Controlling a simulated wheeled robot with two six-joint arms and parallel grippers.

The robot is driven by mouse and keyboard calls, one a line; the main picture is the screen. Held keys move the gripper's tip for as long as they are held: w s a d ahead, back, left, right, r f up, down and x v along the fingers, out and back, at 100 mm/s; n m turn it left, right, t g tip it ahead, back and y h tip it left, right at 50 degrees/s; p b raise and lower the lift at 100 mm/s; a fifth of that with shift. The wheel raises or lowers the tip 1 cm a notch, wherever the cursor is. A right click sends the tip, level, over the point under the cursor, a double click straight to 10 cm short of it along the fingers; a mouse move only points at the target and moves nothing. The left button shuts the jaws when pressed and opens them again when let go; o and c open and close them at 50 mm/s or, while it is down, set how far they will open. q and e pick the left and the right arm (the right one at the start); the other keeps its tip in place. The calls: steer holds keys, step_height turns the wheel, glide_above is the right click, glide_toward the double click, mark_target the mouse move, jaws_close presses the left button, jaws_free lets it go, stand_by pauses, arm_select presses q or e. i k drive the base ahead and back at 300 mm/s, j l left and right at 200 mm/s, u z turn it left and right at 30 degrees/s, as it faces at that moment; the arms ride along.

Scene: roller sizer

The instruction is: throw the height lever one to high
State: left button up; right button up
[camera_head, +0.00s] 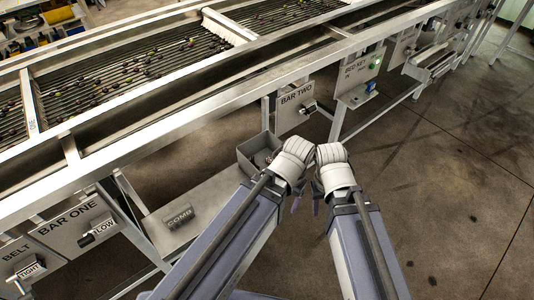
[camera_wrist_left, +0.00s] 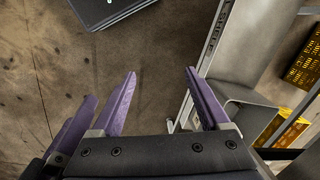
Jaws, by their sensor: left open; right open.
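The bar one panel (camera_head: 72,226) is at the lower left of the head view. Its lever (camera_head: 98,232) has a tag reading LOW. The lever's exact tilt is too small to tell. My left gripper (camera_head: 296,200) and my right gripper (camera_head: 317,203) are side by side at the middle of the head view, far to the right of the panel and touching nothing of it. Their fingers are mostly hidden behind my wrists. In the left wrist view, my left gripper (camera_wrist_left: 165,90) has its purple fingers apart with nothing between them.
A bar two panel (camera_head: 294,100) with a similar lever hangs under the frame. A belt panel (camera_head: 22,262) marked TIGHT is at far left. A grey shelf (camera_head: 200,205) with a comb block (camera_head: 180,217) and a grey bin (camera_head: 250,150) lies between. Floor at right is open.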

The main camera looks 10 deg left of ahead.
mark_target(88, 238)
steer(key=u, duration=0.45)
steer(key=k+u, duration=0.1)
steer(key=u, duration=0.35)
steer(key=j+u, duration=0.1)
steer(key=u, duration=0.8)
steer(key=j+u, duration=0.15)
steer(key=u, duration=0.3)
steer(key=k, duration=0.05)
